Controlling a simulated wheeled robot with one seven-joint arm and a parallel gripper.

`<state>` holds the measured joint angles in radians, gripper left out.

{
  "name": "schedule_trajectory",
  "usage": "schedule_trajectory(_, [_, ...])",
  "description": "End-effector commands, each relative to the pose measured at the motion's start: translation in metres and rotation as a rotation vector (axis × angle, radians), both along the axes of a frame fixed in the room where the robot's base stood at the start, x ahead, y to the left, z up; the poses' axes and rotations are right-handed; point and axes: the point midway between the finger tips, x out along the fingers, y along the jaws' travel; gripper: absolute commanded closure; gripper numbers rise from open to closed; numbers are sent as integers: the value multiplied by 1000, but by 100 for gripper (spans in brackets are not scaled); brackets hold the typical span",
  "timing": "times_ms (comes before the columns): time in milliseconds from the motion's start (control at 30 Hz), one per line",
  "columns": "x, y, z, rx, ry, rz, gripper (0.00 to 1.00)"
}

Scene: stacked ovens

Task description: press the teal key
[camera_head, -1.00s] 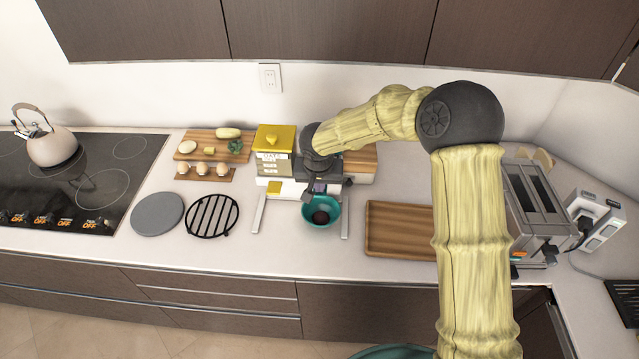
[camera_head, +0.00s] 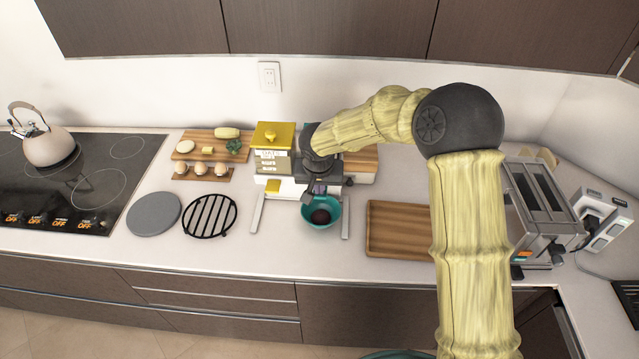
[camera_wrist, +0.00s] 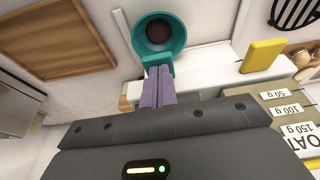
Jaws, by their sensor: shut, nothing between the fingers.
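The teal key (camera_wrist: 158,64) shows in the wrist view on the dispenser's white base, between the teal bowl and my fingers. My gripper (camera_wrist: 158,71) is shut and empty. Its purple fingertips overlap the key's near edge in the wrist view; I cannot tell whether they touch it. In the head view my gripper (camera_head: 319,188) is low in front of the dispenser and hides the teal key. A yellow key (camera_wrist: 263,55) sits to the right in the wrist view. The dispenser (camera_head: 272,160) has a yellow lid and a marked front.
The teal bowl (camera_head: 322,217) with dark contents stands just in front of the dispenser. A wooden tray (camera_head: 398,229) lies to its right, a toaster (camera_head: 540,210) farther right. A black grill rack (camera_head: 210,215) and a grey disc (camera_head: 154,214) lie to the left.

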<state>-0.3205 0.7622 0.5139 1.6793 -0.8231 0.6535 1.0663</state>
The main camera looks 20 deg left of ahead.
Motion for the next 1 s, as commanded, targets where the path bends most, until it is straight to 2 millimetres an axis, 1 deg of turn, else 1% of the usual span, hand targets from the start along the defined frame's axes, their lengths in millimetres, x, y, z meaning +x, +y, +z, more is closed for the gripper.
schedule_trajectory(133, [0, -1, 16, -2, 2, -2, 100])
schedule_trajectory(300, [1, -3, 44, 0, -3, -4, 100])
schedule_trajectory(333, [0, -3, 45, 0, -4, -5, 100])
schedule_trajectory(367, [-1, -3, 46, 2, -5, -5, 100])
schedule_trajectory(467, [-5, -4, 60, 2, -6, -4, 100])
schedule_trajectory(800, [-22, -7, 117, 4, -6, -5, 100])
schedule_trajectory(900, [-25, -8, 129, 2, -5, -4, 100])
schedule_trajectory(1000, [-27, -8, 134, 2, -3, -3, 100])
